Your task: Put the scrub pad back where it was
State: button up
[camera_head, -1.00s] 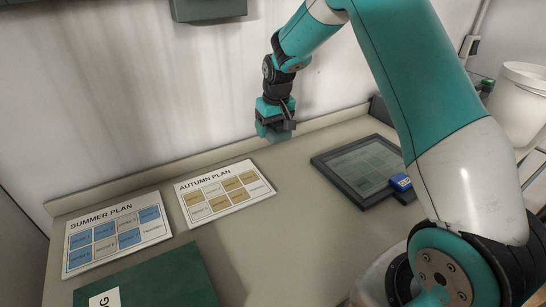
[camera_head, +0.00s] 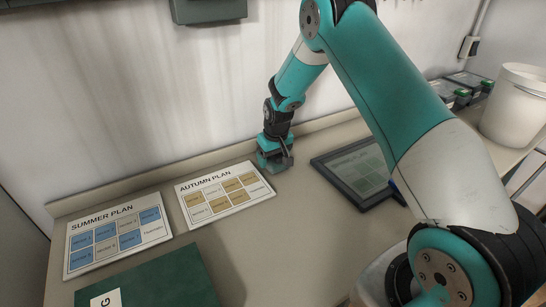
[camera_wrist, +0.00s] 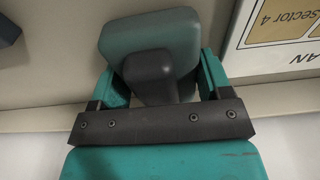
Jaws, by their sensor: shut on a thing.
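My gripper (camera_head: 274,148) is low over the beige counter, between the Autumn Plan card and the dark framed tablet. It is shut on the scrub pad, a grey-green block with a dark grip. The pad (camera_wrist: 150,38) shows at the top of the wrist view, with its dark grip (camera_wrist: 152,75) between the two teal fingers. In the head view the pad (camera_head: 272,164) is small and partly hidden by the gripper. It is at or just above the counter; I cannot tell if it touches.
The Autumn Plan card (camera_head: 224,194) lies close left of my gripper. The Summer Plan card (camera_head: 118,234) and a green box (camera_head: 160,282) are further left. The tablet (camera_head: 352,176) lies to the right. A white bucket (camera_head: 515,105) stands at far right. The wall is close behind.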

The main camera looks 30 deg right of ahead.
jog(key=o, duration=1.2)
jog(key=r, duration=0.4)
jog(key=s+r, duration=0.1)
jog(key=r, duration=0.6)
jog(key=shift+s+r, duration=0.3)
jog(key=shift+s, duration=0.1)
jog(key=s+a+r+n+y, duration=0.1)
jog(key=s+a+r+n, duration=0.1)
jog(key=s+a+r, duration=0.5)
jog(key=s+a+r+n+y, duration=0.2)
jog(key=s+a+r, duration=0.3)
jog(key=s+a, duration=0.35)
jog(key=shift+s+a+r+n+g+y+p, duration=0.25)
jog(key=shift+s+a+r+n+p, duration=0.4)
jog(key=shift+s, duration=2.35)
jog(key=shift+s+a+r+n+g+y+p, duration=0.25)
jog(key=shift+s+a+r, duration=0.65)
jog(key=shift+s, duration=2.1)
jog(key=shift+s+a+r+n+g+y+p, duration=0.1)
jog(key=shift+s+a+r+n+g+p, duration=0.45)
jog(key=shift+s, duration=2.45)
